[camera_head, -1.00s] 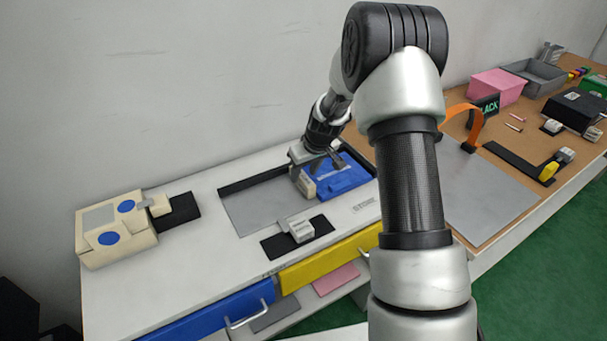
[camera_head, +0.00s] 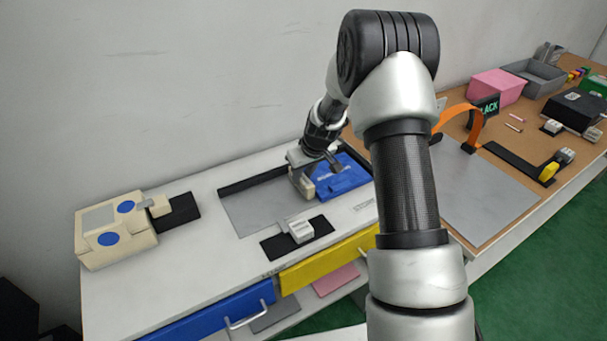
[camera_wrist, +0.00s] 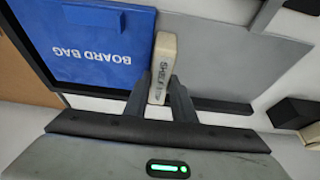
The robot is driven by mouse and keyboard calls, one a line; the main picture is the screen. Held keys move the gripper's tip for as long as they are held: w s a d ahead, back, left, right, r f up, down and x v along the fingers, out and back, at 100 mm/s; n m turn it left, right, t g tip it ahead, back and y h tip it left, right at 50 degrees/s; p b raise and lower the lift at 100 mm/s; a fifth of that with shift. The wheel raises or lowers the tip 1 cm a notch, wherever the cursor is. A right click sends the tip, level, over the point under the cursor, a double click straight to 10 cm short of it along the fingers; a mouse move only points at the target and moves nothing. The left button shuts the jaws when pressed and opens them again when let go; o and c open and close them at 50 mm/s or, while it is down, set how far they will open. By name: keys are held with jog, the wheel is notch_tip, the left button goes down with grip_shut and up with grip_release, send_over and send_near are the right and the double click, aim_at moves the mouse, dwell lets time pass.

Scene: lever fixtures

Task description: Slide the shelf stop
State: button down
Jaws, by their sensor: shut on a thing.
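The shelf stop (camera_wrist: 162,60) is a cream block with dark lettering that starts "SHELF", partly hidden by a finger. In the wrist view it lies along the side of the blue board bag (camera_wrist: 95,45), over the grey panel. My gripper (camera_wrist: 162,98) is shut on the near end of the shelf stop, one dark finger on each side. In the head view my gripper (camera_head: 308,190) is low over the grey recess, just left of the blue bag (camera_head: 343,180). The shelf stop shows there only as a small pale patch by the fingers.
A light lever block on a black plate (camera_head: 318,238) sits in front of the grey panel (camera_head: 250,215). A cream box with blue discs (camera_head: 115,232) stands at the left. A blue drawer (camera_head: 215,312) and a yellow drawer (camera_head: 325,266) are below. An orange strap (camera_head: 463,120) stands at the right.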

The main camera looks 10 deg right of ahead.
jog(key=s+a, duration=0.2)
jog(key=a, duration=0.5)
jog(key=s+a, duration=0.3)
jog(key=a, duration=0.4)
jog(key=s+a, duration=0.2)
jog(key=a, duration=0.5)
jog(key=shift+s+a, duration=0.15)
jog(key=c, duration=1.5)
grip_release()
jog(key=shift+a, duration=0.15)
jog(key=shift+r, duration=0.1)
jog(key=shift+s+d+r, duration=0.1)
jog(key=shift+d+r, duration=0.1)
jog(key=shift+r, duration=0.15)
jog(key=p+v, duration=0.1)
jog(key=v, duration=1.5)
jog(key=shift+s+r, duration=0.2)
jog(key=shift+r, duration=0.05)
jog(key=shift+d, duration=0.1)
